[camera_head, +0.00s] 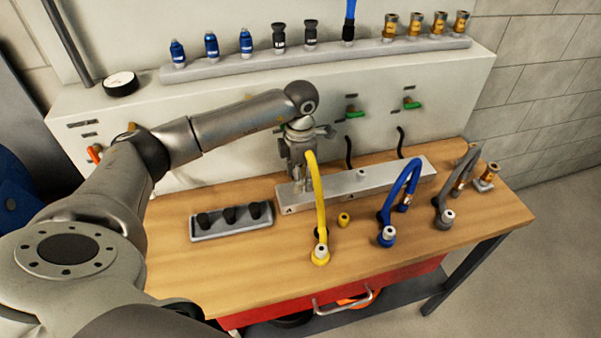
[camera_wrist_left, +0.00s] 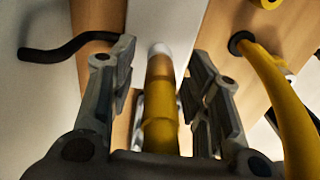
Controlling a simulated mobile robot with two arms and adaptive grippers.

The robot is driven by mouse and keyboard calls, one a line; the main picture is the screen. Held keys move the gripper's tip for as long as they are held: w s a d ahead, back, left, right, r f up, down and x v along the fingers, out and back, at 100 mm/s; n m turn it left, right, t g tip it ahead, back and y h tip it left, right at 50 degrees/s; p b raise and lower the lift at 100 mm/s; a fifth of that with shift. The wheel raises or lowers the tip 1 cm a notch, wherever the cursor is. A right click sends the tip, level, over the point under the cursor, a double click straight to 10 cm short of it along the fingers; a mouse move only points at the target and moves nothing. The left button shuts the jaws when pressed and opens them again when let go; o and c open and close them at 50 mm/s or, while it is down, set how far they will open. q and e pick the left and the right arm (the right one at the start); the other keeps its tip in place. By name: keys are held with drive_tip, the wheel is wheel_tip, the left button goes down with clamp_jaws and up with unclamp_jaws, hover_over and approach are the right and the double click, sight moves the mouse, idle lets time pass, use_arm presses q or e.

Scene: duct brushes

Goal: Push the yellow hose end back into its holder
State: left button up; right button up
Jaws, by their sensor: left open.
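The yellow hose (camera_head: 319,200) arches from a round foot with a pale fitting (camera_head: 320,256) on the bench up to my left gripper (camera_head: 299,183). In the wrist view the yellow hose end (camera_wrist_left: 160,115), with a pale tip, lies between the two fingers of my left gripper (camera_wrist_left: 162,58). The fingers are open, with gaps visible beside it. The gripper points down over the left part of the grey metal bar (camera_head: 350,184). Whether the hose end touches or enters this bar is hidden by the gripper. I cannot tell which part is its holder. My right gripper is not in view.
A blue hose (camera_head: 400,185) and a grey hose (camera_head: 455,182) arch to the right. A small yellow fitting (camera_head: 343,219) stands before the bar. A grey tray (camera_head: 231,222) with black pieces is at left. The bench front (camera_head: 225,285) is clear.

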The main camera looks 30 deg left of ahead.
use_arm(q)
drive_tip(key=shift+b, duration=0.3)
idle(0.6)
drive_tip(key=shift+c, duration=0.3)
clamp_jaws()
drive_tip(key=shift+r, duration=0.1)
drive_tip(key=shift+w+r+p, duration=0.1)
drive_tip(key=shift+r+p, duration=0.2)
drive_tip(key=shift+r, duration=0.05)
drive_tip(key=shift+r+p, duration=0.3)
drive_tip(key=shift+r, duration=0.25)
drive_tip(key=shift+r+p, duration=1.15)
drive_tip(key=shift+r, duration=0.9)
